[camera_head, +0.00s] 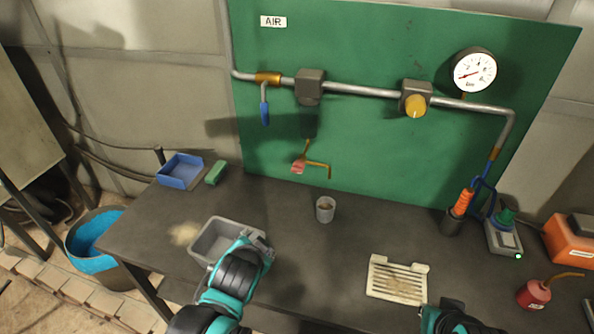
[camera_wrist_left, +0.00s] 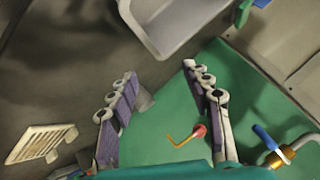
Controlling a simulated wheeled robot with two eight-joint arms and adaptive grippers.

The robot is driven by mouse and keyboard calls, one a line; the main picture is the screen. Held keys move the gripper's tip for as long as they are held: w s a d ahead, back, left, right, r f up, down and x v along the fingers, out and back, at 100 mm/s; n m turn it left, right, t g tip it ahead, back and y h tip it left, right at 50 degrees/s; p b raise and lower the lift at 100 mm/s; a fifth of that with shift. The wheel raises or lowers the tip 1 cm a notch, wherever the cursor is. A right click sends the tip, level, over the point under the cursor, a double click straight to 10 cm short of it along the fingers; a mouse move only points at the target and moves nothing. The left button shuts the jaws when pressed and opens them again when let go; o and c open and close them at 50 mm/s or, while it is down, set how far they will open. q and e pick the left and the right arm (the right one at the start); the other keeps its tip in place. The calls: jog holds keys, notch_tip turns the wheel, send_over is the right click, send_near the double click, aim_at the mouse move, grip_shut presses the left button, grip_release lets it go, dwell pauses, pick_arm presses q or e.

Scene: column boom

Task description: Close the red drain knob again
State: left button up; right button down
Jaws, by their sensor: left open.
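The red drain knob (camera_head: 298,166) sits on a brass drain fitting with a bent spout (camera_head: 318,163), below the dark filter bowl (camera_head: 309,122) on the green panel. The knob also shows in the left wrist view (camera_wrist_left: 200,131), between my spread fingers but farther off. My left gripper (camera_head: 262,239) is over the right rim of the grey tray, apart from the knob and lower in the picture. Its fingers are open and empty in the left wrist view (camera_wrist_left: 160,75). At the bottom edge only part of my right arm shows; its fingers are out of view.
A grey cup (camera_head: 325,210) stands on the bench below the spout. The grey tray (camera_head: 207,254), blue bin (camera_head: 180,172) and green block (camera_head: 216,173) are at left. A slotted cream plate (camera_head: 397,279) lies right. A blue-handled valve (camera_head: 264,110) hangs on the pipe. Bench between cup and plate is clear.

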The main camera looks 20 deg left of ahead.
pick_arm(q)
jog(key=w+a+r+m+t+y, duration=0.25)
jog(key=w+r+m+t, duration=0.2)
jog(key=w+m, duration=0.45)
jog(key=m+t+h, duration=0.4)
jog(key=m+t, duration=0.1)
jog(key=m, duration=1.9)
send_near(297, 172)
jog(key=w, duration=0.3)
jog(key=shift+g, duration=0.25)
jog(key=w, duration=0.7)
jog(key=shift+w+a+r, duration=0.25)
jog(key=shift+a+r, duration=0.05)
grip_shut()
